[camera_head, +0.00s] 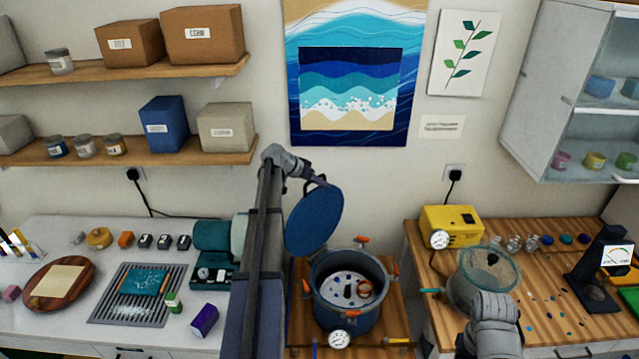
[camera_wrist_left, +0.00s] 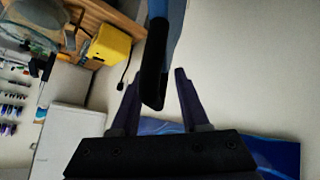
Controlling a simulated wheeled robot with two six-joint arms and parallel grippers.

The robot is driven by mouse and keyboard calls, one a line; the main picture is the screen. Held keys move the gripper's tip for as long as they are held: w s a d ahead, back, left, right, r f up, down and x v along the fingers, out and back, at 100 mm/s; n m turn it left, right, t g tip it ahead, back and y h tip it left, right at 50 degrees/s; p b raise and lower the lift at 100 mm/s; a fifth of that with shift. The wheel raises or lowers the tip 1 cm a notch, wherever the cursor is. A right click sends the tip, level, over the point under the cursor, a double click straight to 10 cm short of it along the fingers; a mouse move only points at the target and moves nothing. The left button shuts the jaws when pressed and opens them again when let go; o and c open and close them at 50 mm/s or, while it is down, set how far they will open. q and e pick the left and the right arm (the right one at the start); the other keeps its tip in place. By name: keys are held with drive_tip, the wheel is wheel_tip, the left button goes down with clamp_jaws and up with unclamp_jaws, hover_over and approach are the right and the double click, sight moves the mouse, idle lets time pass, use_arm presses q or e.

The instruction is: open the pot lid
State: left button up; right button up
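The pot (camera_head: 325,312) is dark blue with orange clamps around its rim, and it stands uncovered on a wooden stand. Its round blue lid (camera_head: 314,222) is tilted up steeply above the pot's back left rim. Whether a hinge joins them is unclear. My left gripper (camera_head: 321,181) is at the lid's upper edge. In the left wrist view, my left gripper (camera_wrist_left: 157,78) has its fingers apart on either side of the lid's black handle (camera_wrist_left: 155,65), with visible gaps. My right wrist shows at the lower right in the head view, but its fingers are hidden.
Inside the pot are a pale perforated plate and a copper-coloured piece (camera_head: 365,289). A clear vessel (camera_head: 482,282) and yellow gauge box (camera_head: 452,226) stand on the right bench. Wall shelves (camera_head: 190,152) hold boxes and jars at the left. A cabinet (camera_head: 540,90) hangs upper right.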

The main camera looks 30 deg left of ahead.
use_arm(q)
drive_tip(key=shift+r, duration=0.1)
drive_tip(key=p+v, duration=0.5)
drive_tip(key=v, duration=0.2)
drive_tip(key=shift+s+r, duration=0.25)
drive_tip(key=shift+s, duration=0.05)
drive_tip(key=shift+a, duration=0.1)
